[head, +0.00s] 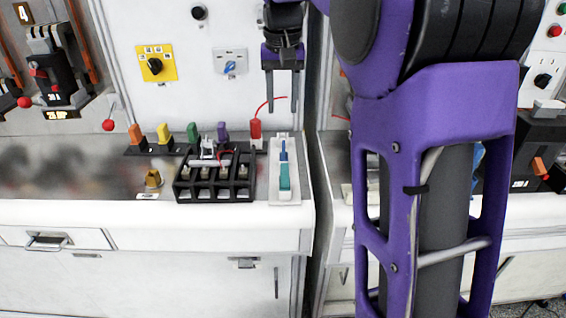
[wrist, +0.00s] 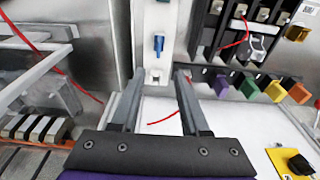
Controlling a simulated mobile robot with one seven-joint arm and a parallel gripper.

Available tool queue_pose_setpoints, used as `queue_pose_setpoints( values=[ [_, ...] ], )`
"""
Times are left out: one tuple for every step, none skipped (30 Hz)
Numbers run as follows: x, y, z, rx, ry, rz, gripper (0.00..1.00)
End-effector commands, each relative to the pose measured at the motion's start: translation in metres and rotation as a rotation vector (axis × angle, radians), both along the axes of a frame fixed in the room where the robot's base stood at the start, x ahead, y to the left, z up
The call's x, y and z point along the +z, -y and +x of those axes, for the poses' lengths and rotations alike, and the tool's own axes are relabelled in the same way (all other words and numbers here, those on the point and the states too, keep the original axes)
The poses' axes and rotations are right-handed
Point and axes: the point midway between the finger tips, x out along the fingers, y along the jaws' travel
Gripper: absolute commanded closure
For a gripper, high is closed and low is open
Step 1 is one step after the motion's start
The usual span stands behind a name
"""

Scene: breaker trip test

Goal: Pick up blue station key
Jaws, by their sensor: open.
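A slim blue and teal piece (head: 284,170), possibly the station key, stands on a narrow white tray (head: 284,199) at the right end of the bench. A blue piece on that tray also shows in the wrist view (wrist: 158,44), beyond my fingertips. A small blue knob or key (head: 229,67) sits in a white plate on the upright panel; I cannot tell for certain which is the station key. My gripper (head: 283,108) points down above the tray, open and empty, apart from the blue piece. Its two fingers show in the wrist view (wrist: 160,78).
A black terminal block (head: 214,190) stands close left of the tray. Behind it are a red plug (head: 255,129) with a loose red wire and purple, green, yellow and orange pieces. A yellow switch plate (head: 156,63) is on the panel. A gap between cabinets lies right of the tray.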

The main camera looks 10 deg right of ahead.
Motion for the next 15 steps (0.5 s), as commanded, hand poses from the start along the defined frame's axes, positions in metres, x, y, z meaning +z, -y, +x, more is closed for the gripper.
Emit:
queue_pose_setpoints(
  values=[
    [-0.015,0.000,0.001,0.000,-0.004,0.000,0.55],
    [-0.021,0.000,0.002,0.001,-0.002,-0.001,0.55],
    [-0.029,0.001,0.003,0.001,-0.003,-0.001,0.55],
    [-0.035,0.001,0.004,0.001,-0.002,-0.001,0.55],
    [-0.040,0.001,0.005,0.001,-0.001,-0.001,0.55],
    [-0.047,0.001,0.006,0.001,-0.002,-0.001,0.55],
    [-0.052,0.002,0.007,0.001,-0.001,-0.001,0.55],
    [-0.055,0.002,0.007,0.001,-0.001,-0.001,0.55],
    [-0.059,0.002,0.008,0.001,0.000,-0.001,0.55],
    [-0.061,0.002,0.009,0.001,0.001,0.000,0.55],
    [-0.063,0.002,0.009,0.001,0.002,-0.001,0.55],
    [-0.064,0.002,0.009,0.001,0.002,-0.001,0.55],
    [-0.066,0.002,0.009,0.001,0.002,-0.001,0.55],
    [-0.067,0.002,0.009,0.001,0.001,0.000,0.55],
    [-0.071,0.003,0.009,0.001,0.000,-0.001,0.55]
  ],
)
